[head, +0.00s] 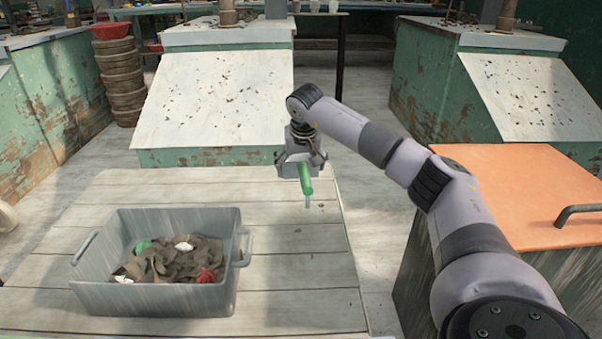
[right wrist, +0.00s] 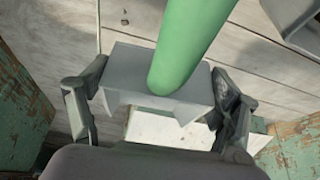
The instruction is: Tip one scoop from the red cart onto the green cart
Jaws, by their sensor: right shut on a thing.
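My right gripper (head: 301,163) is shut on a tool with a green handle (head: 306,178), held above the right part of the slatted wooden top (head: 300,262). A thin grey end points down. In the right wrist view my right gripper's fingers (right wrist: 158,105) sit on both sides of a grey block (right wrist: 130,75) joined to the green handle (right wrist: 190,45). I cannot make out a scoop bowl. A cart-like box with an orange-red top (head: 500,185) stands at the right. No cart is plainly green. My left gripper is out of view.
A grey tub (head: 150,298) of brown clay trimmings, with green, white and red bits, stands on the wooden top, left of my gripper. Weathered green cabinets with sloping white boards (head: 215,100) stand behind. A dark handle (head: 580,212) rises from the orange-red top.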

